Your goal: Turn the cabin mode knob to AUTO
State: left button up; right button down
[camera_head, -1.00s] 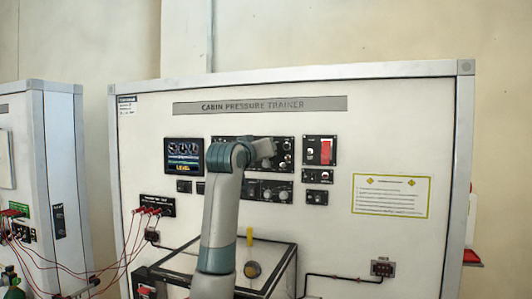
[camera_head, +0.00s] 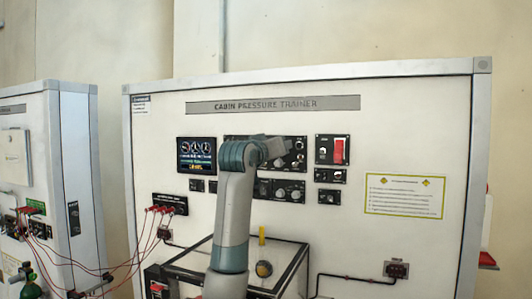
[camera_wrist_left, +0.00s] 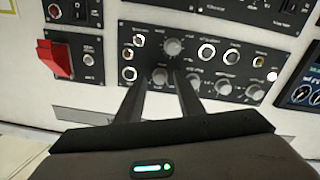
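The cabin pressure panel (camera_head: 298,142) is a black plate with knobs on the upright trainer board, partly hidden by my left arm. In the left wrist view it appears upside down as a black panel (camera_wrist_left: 208,42) with several grey knobs and round sockets. My left gripper (camera_wrist_left: 160,82) is open in front of it, its two dark fingers apart. One small grey knob (camera_wrist_left: 160,76) shows between the fingertips; contact cannot be told. A larger grey knob (camera_wrist_left: 172,47) shows beyond them. The labels are too small to read, so the mode knob cannot be singled out. My right gripper is out of view.
A red guarded switch (camera_head: 339,151) is right of the panel, and a display screen (camera_head: 196,155) is left of it. Red cables (camera_head: 150,235) hang at the left. A yellow-bordered notice (camera_head: 404,195) is at right.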

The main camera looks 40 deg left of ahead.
pick_arm(q)
jog(key=b+v, duration=0.8)
jog(key=v, duration=0.9)
